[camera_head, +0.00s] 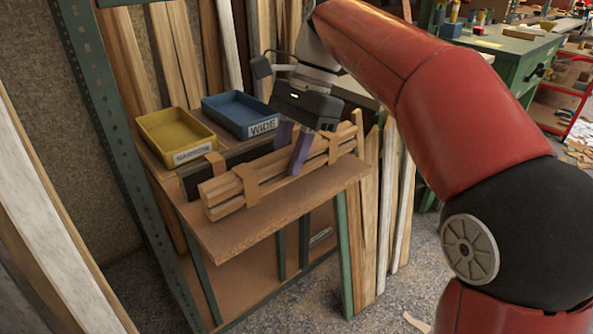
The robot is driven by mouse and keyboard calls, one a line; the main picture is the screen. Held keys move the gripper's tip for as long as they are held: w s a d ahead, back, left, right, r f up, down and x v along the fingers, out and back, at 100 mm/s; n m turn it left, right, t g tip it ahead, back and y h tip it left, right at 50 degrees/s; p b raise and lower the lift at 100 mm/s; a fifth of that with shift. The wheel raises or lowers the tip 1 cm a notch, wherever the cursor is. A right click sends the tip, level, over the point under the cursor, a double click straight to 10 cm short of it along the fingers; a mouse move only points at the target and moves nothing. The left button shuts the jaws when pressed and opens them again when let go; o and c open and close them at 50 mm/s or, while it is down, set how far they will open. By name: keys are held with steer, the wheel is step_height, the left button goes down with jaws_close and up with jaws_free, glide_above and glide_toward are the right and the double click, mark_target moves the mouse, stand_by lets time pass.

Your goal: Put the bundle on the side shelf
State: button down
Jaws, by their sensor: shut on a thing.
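The bundle (275,178) is several light wood strips held together by two brown straps. It lies lengthwise along the front of a wooden shelf (232,238) with green metal legs. My gripper (292,150) reaches down from above and is shut on the bundle near its middle, with its purple fingers on either side of the strips. The bundle appears at the level of the shelf top; whether it touches the board is hard to tell.
A yellow tray (155,128) and a blue tray (222,108) labelled "WIDE" stand behind the bundle. A dark strip (196,178) lies between them. Upright boards lean behind and right of the shelf. A green post (112,140) stands at left. A green workbench (505,52) is at back right.

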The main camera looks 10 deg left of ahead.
step_height(320, 180, down, 3)
steer(key=shift+r+b, duration=0.15)
steer(key=shift+b, duration=0.55)
steer(key=shift+r, duration=0.2)
steer(key=shift+f, duration=0.15)
steer(key=c, duration=1.1)
jaws_free()
